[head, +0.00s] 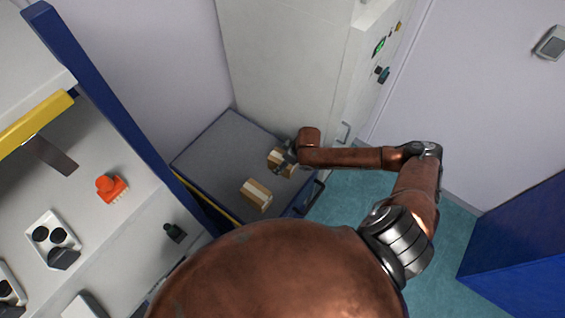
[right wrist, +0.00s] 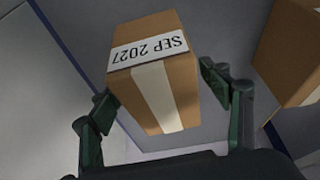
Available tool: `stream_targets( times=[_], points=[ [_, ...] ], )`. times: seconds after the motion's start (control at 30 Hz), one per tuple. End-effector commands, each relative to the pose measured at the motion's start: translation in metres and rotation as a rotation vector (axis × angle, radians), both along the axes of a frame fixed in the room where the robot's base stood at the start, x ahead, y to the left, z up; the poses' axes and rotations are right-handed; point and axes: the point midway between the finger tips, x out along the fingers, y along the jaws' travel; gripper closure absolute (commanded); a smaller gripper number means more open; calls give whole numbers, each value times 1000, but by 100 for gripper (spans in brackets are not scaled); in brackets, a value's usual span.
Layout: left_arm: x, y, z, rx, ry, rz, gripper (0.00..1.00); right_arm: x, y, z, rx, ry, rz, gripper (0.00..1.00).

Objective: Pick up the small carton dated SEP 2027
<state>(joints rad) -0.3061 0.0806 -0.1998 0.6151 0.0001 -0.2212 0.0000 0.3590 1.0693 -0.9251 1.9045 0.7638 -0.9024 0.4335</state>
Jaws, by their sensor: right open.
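The small carton dated SEP 2027 (right wrist: 155,80) is brown with a pale tape strip and a white label, read upside down in the right wrist view. In the head view this carton (head: 274,159) is partly hidden by my right gripper (head: 288,160). In the right wrist view my right gripper (right wrist: 160,105) is open, with one green finger on each side of the carton's lower part. I cannot tell whether the fingers touch it. A second carton (head: 256,195) lies nearer on the same grey surface; a carton with its label out of sight (right wrist: 293,55) shows at the right wrist view's right edge. My left gripper is not in view.
The cartons stand on a grey, blue-edged platform (head: 217,146) against a tall pale cabinet (head: 280,60). A workbench (head: 90,230) with a red-orange object (head: 110,188) and a black-and-white holder (head: 52,240) is at left. Blue-green floor (head: 345,205) is clear at right.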

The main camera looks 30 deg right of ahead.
Motion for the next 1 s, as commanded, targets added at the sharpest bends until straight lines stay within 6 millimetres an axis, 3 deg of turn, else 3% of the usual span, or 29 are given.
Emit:
stream_targets(
  times=[0.13, 0.3, 0.67, 1.0],
  points=[
    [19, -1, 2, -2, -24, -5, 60, 2, 2, -7, -1, 1, 2, 29],
    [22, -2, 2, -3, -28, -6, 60, 3, 3, -7, -1, 1, 3, 29],
    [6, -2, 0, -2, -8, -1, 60, 3, 3, -7, -1, 1, 4, 54],
    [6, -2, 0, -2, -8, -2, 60, 3, 3, -7, -1, 1, 3, 77]
  ],
)
